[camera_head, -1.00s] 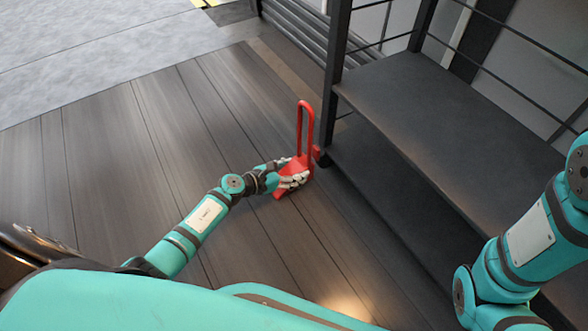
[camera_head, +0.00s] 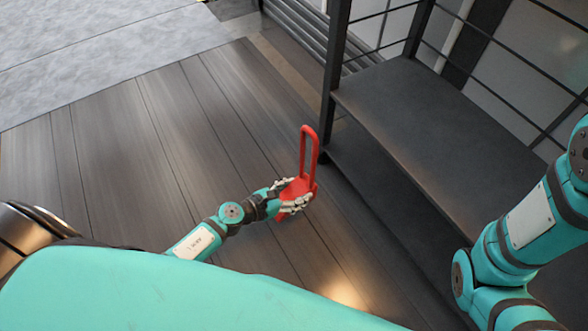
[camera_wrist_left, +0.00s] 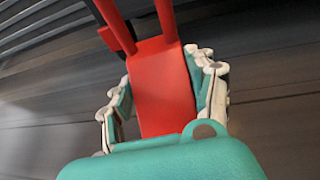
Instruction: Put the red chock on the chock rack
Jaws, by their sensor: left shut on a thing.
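The red chock (camera_head: 298,187) has a wedge body and a tall looped handle standing up. My left gripper (camera_head: 291,198) is shut on its body in the head view, with the handle rising above the fingers. In the left wrist view the red chock (camera_wrist_left: 163,88) lies between the two fingers of the left gripper (camera_wrist_left: 165,95), one on each side. The chock appears above the plank floor. The dark metal rack (camera_head: 425,110) with shelves stands to the right of the chock, apart from it. My right arm shows at the right edge, but its gripper is out of view.
Dark plank floor (camera_head: 130,150) is clear to the left of the chock. The rack's upright post (camera_head: 333,70) and thin rails stand close to the chock's right. Grey paving (camera_head: 80,40) lies beyond the planks.

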